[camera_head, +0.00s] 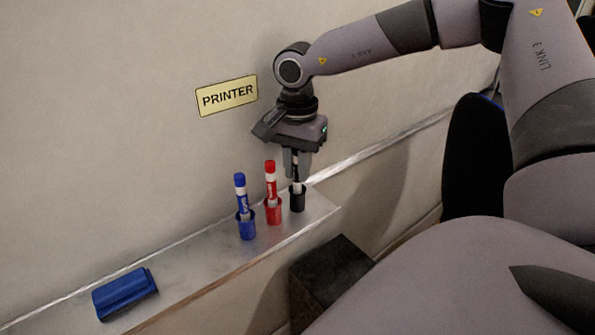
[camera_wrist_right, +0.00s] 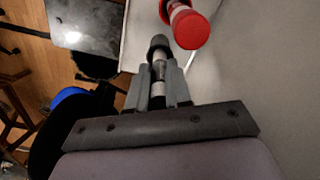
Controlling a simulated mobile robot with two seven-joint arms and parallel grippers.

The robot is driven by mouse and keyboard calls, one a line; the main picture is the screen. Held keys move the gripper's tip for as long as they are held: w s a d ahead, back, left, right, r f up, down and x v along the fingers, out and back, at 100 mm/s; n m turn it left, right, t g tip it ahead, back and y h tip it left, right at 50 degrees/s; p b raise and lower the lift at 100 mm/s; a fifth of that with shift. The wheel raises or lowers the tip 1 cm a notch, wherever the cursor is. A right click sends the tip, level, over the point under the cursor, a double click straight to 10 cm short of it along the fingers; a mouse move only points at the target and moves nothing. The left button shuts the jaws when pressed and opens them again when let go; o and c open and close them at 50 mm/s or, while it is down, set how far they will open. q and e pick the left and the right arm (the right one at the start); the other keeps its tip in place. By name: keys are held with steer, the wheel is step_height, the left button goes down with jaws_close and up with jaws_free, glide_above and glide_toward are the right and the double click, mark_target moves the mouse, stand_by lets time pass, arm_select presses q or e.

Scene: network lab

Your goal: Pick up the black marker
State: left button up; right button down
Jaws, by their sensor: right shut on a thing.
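The black marker (camera_head: 297,185) is upright at the black cup (camera_head: 297,203), at the right end of the wall ledge. My right gripper (camera_head: 296,165) points down from above and is shut on the marker's upper part. In the right wrist view the marker (camera_wrist_right: 159,72) lies between the two fingers of my right gripper (camera_wrist_right: 159,88). I cannot tell whether its lower end is still fully inside the cup. My left gripper is not in view.
A red marker (camera_head: 271,180) in a red cup (camera_head: 273,212) stands close on the left, then a blue marker (camera_head: 241,190) in a blue cup (camera_head: 246,227). A blue eraser (camera_head: 125,294) lies farther left on the ledge (camera_head: 190,274). A dark box (camera_head: 330,268) sits below.

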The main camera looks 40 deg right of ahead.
step_height(320, 180, up, 6)
steer(key=shift+s+r+b, duration=0.1)
steer(key=shift+s+b, duration=0.05)
steer(key=shift+b, duration=0.3)
steer(key=s+a+b, duration=0.2)
steer(key=s+b, duration=0.2)
steer(key=s, duration=1.3)
steer(key=w+a+r+t+y+b, duration=0.2)
steer(key=w+r+t+y+b, duration=0.15)
steer(key=r+t, duration=0.4)
steer(key=w+a+r+t+y+b, duration=0.1)
steer(key=w+r+t+y+b, duration=0.2)
steer(key=w+r+t, duration=0.4)
steer(key=shift+g+h, duration=0.25)
steer(key=shift+g, duration=0.2)
steer(key=shift+w+d+r+p, duration=0.15)
steer(key=shift+w+p, duration=0.45)
steer(key=shift+w, duration=0.4)
steer(key=shift+w+a+r+p, duration=0.15)
steer(key=shift+w+p, duration=0.45)
steer(key=shift+w, duration=0.4)
steer(key=shift+d, duration=0.1)
